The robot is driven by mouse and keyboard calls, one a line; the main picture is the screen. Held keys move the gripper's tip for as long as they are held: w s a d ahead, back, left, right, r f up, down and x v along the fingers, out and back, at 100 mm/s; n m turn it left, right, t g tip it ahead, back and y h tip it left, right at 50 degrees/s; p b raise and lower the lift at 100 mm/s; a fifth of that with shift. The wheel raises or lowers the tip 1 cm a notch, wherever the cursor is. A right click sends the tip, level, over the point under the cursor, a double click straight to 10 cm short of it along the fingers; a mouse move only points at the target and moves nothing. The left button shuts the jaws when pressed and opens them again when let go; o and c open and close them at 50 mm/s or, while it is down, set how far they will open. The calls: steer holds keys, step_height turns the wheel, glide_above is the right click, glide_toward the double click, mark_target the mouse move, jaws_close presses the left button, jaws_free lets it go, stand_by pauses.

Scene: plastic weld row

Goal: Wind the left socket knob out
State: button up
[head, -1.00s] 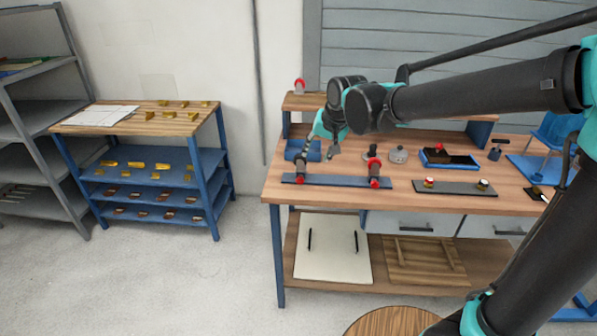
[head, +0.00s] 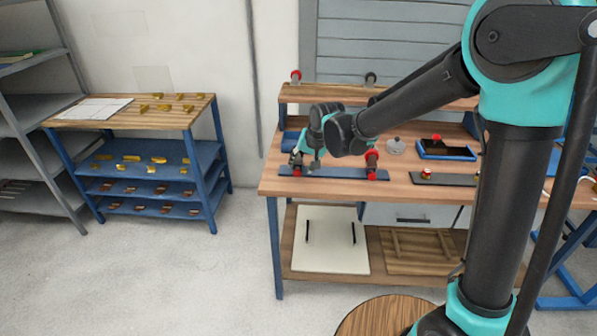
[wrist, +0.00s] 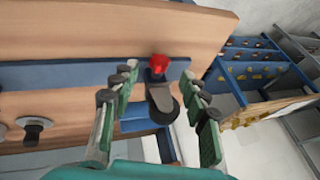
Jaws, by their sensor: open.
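A blue strip (head: 335,172) lies along the front of the wooden bench and carries two dark sockets with red parts. The left socket (head: 297,172) is at the strip's left end, partly hidden by my gripper (head: 305,161). The right socket (head: 372,164) stands clear of it. In the wrist view, my gripper (wrist: 160,76) is open, its fingers on either side of a dark round-ended knob (wrist: 162,103) with a red part (wrist: 158,62) beyond it. Gaps show between the fingers and the knob; contact is not visible.
A silver domed piece (head: 396,146) and a blue tray (head: 447,150) stand farther right on the bench (head: 400,190). A dark plate (head: 440,179) carries a small red-topped piece. A blue shelf rack (head: 150,189) with yellow parts stands left, across open floor. A round wooden top (head: 385,318) is in front.

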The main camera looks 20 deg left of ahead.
mark_target(298, 172)
steer(key=shift+x, duration=2.4)
jaws_close()
